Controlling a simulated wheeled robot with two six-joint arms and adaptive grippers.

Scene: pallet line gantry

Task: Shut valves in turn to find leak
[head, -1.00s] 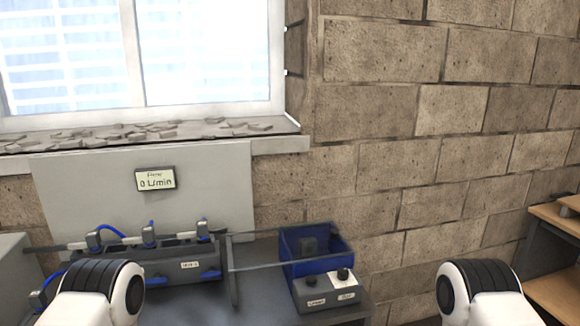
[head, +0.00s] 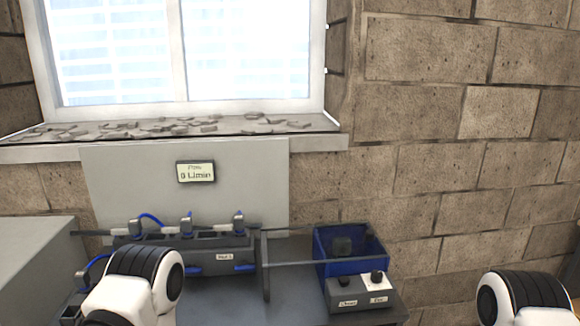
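The valve manifold (head: 205,262) is a dark block on the bench at lower left. Several valve fittings, one of them the middle valve (head: 187,226), stand along its top rail with blue tubes and blue handles. A flow display (head: 196,172) on the grey panel reads 0 L/min. A small control box (head: 358,292) with a black and a white button sits right of the manifold; its labels are too small to read surely. My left arm shows in front of the manifold and hides part of it. My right arm shows at the lower right edge. Neither gripper's fingers are visible.
A blue bin (head: 348,268) with a dark object inside stands behind the control box. A grey cabinet (head: 35,262) is at the left. The grey panel (head: 120,190) stands behind the manifold, below a window sill (head: 100,135) strewn with flat fragments. A brick wall fills the right.

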